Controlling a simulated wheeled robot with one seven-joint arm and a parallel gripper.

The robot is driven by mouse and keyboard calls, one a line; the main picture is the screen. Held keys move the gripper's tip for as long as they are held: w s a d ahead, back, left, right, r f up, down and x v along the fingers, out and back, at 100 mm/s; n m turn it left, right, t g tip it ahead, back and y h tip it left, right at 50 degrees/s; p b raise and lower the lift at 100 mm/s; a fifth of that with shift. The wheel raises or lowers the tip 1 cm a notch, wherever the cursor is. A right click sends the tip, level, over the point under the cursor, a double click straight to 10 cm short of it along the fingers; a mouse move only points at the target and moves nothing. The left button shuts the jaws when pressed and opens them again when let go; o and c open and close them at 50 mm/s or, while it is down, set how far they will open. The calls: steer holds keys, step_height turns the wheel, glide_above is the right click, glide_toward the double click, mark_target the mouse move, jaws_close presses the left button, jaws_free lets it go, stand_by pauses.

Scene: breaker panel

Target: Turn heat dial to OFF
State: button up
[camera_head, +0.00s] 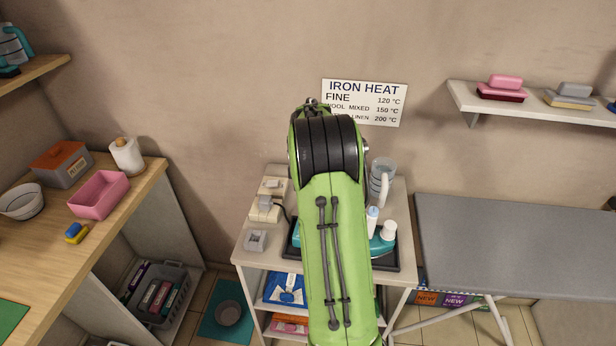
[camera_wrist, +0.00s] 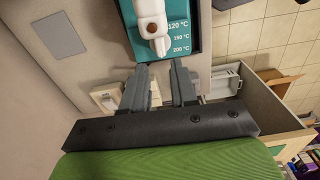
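In the wrist view, a teal panel (camera_wrist: 180,32) carries the marks 120, 150 and 200 °C. A white dial (camera_wrist: 152,22) with a small orange spot lies on its left part. The dial's narrow grey end points down, near the 150 to 200 °C marks; no OFF mark shows. My gripper (camera_wrist: 159,70) has its two fingers apart with an empty gap, just below the dial in the picture; contact cannot be told. In the head view my green arm hides the gripper and the dial. Part of a teal appliance (camera_head: 384,246) shows on a black tray (camera_head: 390,262).
A small cabinet (camera_head: 247,262) bears the tray, a grey jug (camera_head: 382,172) and wall-socket-like boxes (camera_head: 264,209). An ironing board (camera_head: 510,240) stands close at right. A wooden counter (camera_head: 40,250) is at left. An IRON HEAT sign (camera_head: 385,88) hangs behind.

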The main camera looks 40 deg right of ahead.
step_height(320, 180, up, 8)
steer(key=shift+p, duration=0.45)
